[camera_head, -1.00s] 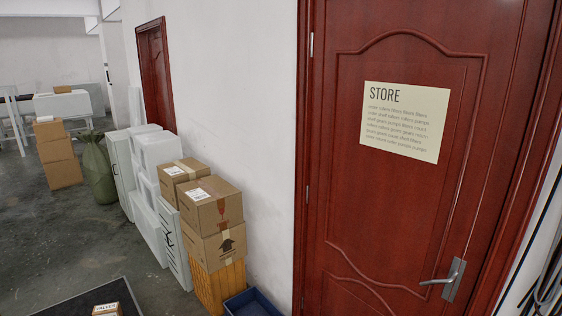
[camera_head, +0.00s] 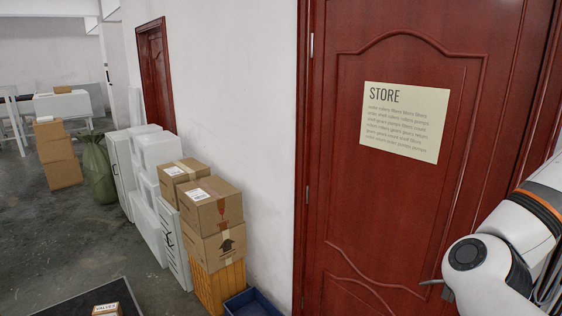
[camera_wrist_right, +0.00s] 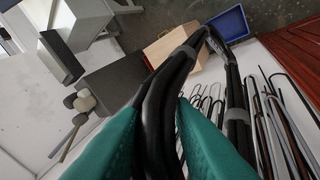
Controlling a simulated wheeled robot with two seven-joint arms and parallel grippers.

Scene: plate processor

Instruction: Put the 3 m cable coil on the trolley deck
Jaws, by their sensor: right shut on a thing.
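The cable coil (camera_wrist_right: 160,112) is a black looped bundle with grey bands, seen in the right wrist view. My right gripper (camera_wrist_right: 158,118) has teal fingers shut on one side of the coil, and the loop extends beyond the fingers. Its length marking is not visible. In the head view my right arm shows at the lower right, but its gripper and the coil are out of that picture. A dark flat surface with a pale edge (camera_head: 60,304) at the bottom left may be the trolley deck; only a corner shows. My left gripper is not in view.
A small box marked VALVES (camera_head: 107,309) is on the dark surface. A blue bin (camera_head: 252,303) and stacked cartons (camera_head: 212,208) stand along the wall. The red STORE door (camera_head: 385,190) is shut. Metal hooks (camera_wrist_right: 275,110) line the right of the wrist view, close to the coil.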

